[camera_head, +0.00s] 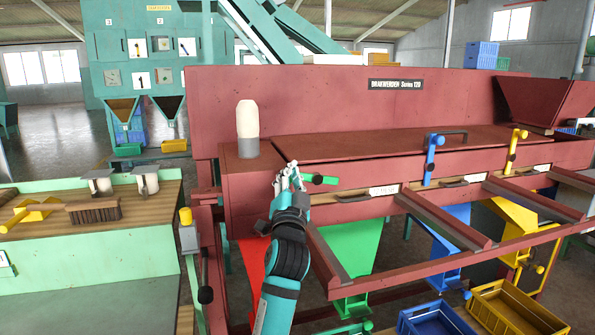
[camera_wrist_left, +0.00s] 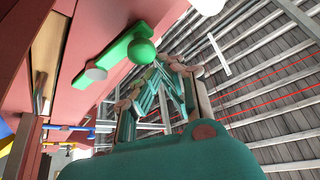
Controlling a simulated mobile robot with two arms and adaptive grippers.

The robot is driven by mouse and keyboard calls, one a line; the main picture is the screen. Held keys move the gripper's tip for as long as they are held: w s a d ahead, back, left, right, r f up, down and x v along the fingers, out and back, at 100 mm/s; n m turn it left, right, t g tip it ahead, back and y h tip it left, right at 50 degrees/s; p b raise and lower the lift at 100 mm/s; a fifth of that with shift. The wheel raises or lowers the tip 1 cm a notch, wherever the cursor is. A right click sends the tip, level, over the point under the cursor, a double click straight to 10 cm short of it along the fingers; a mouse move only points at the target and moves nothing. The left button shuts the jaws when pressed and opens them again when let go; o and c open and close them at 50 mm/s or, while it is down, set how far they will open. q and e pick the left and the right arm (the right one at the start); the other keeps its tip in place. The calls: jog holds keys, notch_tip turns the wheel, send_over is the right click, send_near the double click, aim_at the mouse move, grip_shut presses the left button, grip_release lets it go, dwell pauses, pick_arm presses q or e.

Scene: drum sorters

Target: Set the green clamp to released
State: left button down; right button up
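The green clamp (camera_head: 325,180) is on the front of the red machine, at the left end of its row of clamps. Its short bar lies about level in the head view, partly hidden by my gripper. In the left wrist view the clamp (camera_wrist_left: 120,55) shows a green bar with a round green knob and a pale disc. My left gripper (camera_head: 288,178) is just left of the clamp, its fingers pointing up. In the wrist view the fingers (camera_wrist_left: 165,75) are beside the knob and hold nothing visible; their opening is unclear. My right gripper is not in view.
A blue clamp (camera_head: 432,158) and a yellow clamp (camera_head: 515,150) stand upright farther right. A white-topped bottle (camera_head: 247,130) stands on the machine's left ledge. A green chute (camera_head: 350,250) hangs below. A workbench with a brush (camera_head: 93,210) is at left.

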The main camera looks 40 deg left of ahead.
pick_arm(q)
jog(key=shift+s+a+f, duration=0.1)
jog(key=shift+s+f, duration=0.05)
jog(key=shift+f, duration=0.5)
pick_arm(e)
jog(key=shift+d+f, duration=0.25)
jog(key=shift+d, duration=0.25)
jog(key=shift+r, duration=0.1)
